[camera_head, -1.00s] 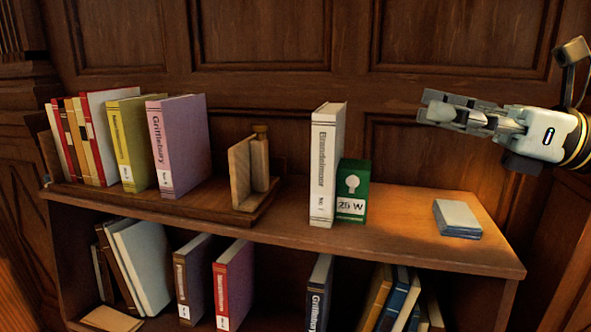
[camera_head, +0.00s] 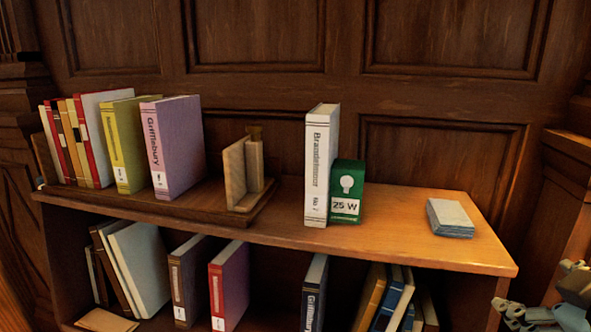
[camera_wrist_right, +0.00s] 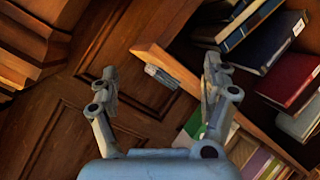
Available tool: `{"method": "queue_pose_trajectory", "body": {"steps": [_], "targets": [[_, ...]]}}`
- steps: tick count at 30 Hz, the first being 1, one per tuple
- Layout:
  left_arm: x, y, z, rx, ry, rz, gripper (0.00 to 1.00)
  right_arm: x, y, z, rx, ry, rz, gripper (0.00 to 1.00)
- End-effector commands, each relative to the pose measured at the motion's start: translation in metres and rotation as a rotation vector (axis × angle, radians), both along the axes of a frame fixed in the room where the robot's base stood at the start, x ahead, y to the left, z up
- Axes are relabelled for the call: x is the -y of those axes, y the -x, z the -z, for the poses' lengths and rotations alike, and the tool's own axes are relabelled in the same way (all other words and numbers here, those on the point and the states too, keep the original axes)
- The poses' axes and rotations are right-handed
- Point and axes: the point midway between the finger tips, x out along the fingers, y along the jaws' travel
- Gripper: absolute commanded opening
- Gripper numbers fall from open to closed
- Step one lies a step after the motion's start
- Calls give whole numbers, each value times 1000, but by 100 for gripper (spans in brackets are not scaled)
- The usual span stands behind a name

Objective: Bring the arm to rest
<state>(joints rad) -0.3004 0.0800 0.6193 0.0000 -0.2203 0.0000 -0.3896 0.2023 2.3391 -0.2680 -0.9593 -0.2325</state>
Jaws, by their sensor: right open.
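My right gripper (camera_head: 535,312) is low in the bottom right corner of the head view, partly cut off by the frame, in front of the bookcase's right end. In the right wrist view its two fingers (camera_wrist_right: 157,88) are spread apart with nothing between them. That view is tilted and shows wood panelling and the bookcase beyond the fingers. My left gripper is in neither view.
The bookcase top (camera_head: 400,205) holds a white Brandelmore book (camera_head: 318,170), a green 25 W box (camera_head: 347,190), a grey-blue stack (camera_head: 450,218), a wooden bookend (camera_head: 238,178) and a row of books (camera_head: 178,148). More books (camera_head: 230,285) stand on the lower shelf.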

Motion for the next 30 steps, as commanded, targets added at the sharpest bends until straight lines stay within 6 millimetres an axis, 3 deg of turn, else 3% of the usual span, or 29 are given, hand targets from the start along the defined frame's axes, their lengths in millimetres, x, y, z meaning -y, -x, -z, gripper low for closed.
{"method": "queue_pose_trajectory", "body": {"steps": [3, 6, 14, 23, 26, 30], "targets": [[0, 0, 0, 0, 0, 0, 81, -12, 50, 39, -199, -170, 94, 81], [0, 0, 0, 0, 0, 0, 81, -24, 87, 61, -338, -273, 159, 81], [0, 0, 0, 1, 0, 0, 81, -54, 176, 89, -649, -458, 291, 81], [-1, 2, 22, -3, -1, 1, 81, -43, 159, 215, -684, -450, 312, 81], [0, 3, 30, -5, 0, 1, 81, -39, 162, 266, -701, -450, 321, 81], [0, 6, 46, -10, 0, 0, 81, -31, 180, 358, -734, -448, 339, 81]]}}
